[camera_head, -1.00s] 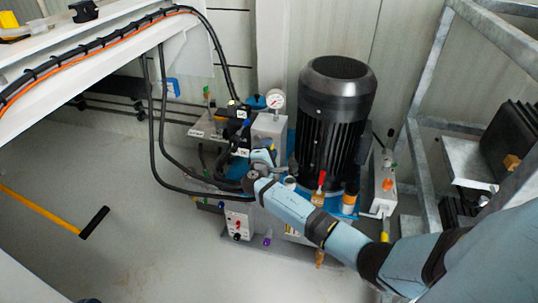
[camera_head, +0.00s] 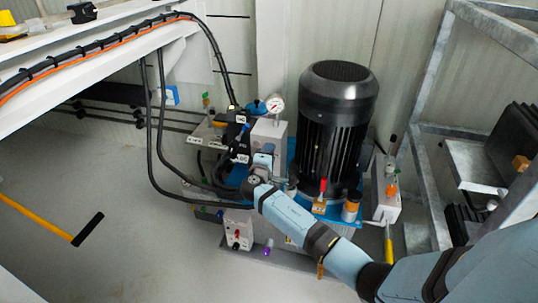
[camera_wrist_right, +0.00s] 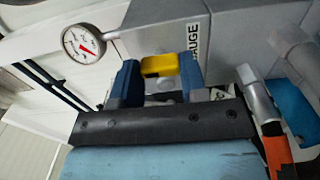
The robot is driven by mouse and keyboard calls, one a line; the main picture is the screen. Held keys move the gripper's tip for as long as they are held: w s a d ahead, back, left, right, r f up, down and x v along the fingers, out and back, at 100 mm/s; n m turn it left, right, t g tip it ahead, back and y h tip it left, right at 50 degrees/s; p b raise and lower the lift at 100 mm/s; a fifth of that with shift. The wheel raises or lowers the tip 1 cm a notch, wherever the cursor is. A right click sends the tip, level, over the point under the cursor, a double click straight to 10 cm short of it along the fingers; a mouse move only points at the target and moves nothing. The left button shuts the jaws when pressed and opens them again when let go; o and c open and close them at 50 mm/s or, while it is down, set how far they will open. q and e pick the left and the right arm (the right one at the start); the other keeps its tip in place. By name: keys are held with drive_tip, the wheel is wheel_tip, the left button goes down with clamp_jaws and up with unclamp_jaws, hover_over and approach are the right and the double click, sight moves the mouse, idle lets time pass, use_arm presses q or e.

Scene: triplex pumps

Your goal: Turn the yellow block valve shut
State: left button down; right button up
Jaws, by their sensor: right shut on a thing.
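In the right wrist view the yellow valve handle (camera_wrist_right: 158,66) sits between the two blue fingers of my right gripper (camera_wrist_right: 160,78), in front of a grey block lettered "GAUGE" (camera_wrist_right: 170,35). The gripper is shut on this handle. Only its yellow end shows; the valve stem is hidden. In the head view my right gripper (camera_head: 262,160) is at the front of the grey gauge block (camera_head: 268,135), left of the black motor; the handle is hidden there. My left gripper is not in view.
A pressure gauge (camera_head: 275,103) stands on the block. The black motor (camera_head: 338,125), a red-handled valve (camera_head: 322,190) and a yellow lever (camera_head: 388,245) are to the right. Black hoses (camera_head: 155,150) hang at left. A metal frame (camera_head: 425,150) stands at right.

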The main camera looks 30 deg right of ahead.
drive_tip(key=o, duration=0.9)
drive_tip(key=shift+o, duration=0.2)
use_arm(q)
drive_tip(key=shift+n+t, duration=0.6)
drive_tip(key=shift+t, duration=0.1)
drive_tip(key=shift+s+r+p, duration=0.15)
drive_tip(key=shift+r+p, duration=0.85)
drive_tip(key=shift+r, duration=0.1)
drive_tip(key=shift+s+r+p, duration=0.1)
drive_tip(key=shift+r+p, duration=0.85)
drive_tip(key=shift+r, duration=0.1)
use_arm(e)
drive_tip(key=v, duration=1.4)
